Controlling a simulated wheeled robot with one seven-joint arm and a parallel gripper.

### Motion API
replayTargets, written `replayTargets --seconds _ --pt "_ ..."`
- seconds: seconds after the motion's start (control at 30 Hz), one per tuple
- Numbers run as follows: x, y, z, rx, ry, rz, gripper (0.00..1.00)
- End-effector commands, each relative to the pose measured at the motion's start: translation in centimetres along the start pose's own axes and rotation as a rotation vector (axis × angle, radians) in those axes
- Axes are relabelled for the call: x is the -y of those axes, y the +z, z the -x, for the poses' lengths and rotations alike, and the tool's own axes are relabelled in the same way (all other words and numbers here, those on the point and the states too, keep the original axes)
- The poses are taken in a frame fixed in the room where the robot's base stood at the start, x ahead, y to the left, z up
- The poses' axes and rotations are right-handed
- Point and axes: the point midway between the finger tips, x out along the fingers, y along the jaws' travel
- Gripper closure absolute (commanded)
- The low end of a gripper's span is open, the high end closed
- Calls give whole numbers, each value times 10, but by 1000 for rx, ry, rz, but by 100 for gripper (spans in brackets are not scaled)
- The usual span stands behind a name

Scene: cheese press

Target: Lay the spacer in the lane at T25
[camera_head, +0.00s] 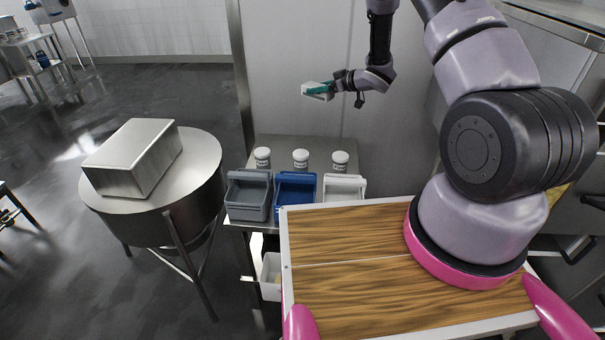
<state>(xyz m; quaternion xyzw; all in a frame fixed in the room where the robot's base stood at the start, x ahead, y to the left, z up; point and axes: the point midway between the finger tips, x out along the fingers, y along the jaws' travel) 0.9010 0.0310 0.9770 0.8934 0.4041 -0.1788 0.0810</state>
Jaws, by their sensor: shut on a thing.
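My gripper (345,81) is held high in front of the grey wall panel, above and behind the bins. It is shut on a small teal piece (325,89), which points left. A pale, box-like part (314,97) shows at the piece's far end; I cannot tell whether it belongs to the piece or to the gripper. Which part is the spacer is too small to tell. No lane and no T25 mark can be made out in this view.
A grey bin (248,205), a blue bin (294,203) and a white bin (343,188) stand side by side on a metal table. Three lidded jars (301,160) stand behind them. A round steel vat (205,180) carries a metal box (130,165) at left.

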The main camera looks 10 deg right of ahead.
Motion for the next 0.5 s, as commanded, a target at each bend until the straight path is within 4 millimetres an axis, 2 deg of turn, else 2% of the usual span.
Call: replayTargets --seconds 0.03,0.1,0.2,0.4,0.5 --pt "-1 15 -14 2 -97 42 100" --pt "3 36 -26 1 -243 99 100" --pt "9 72 -35 0 -436 178 100" --pt "13 145 -32 -3 -714 293 100" --pt "12 168 -27 -3 -790 326 100"
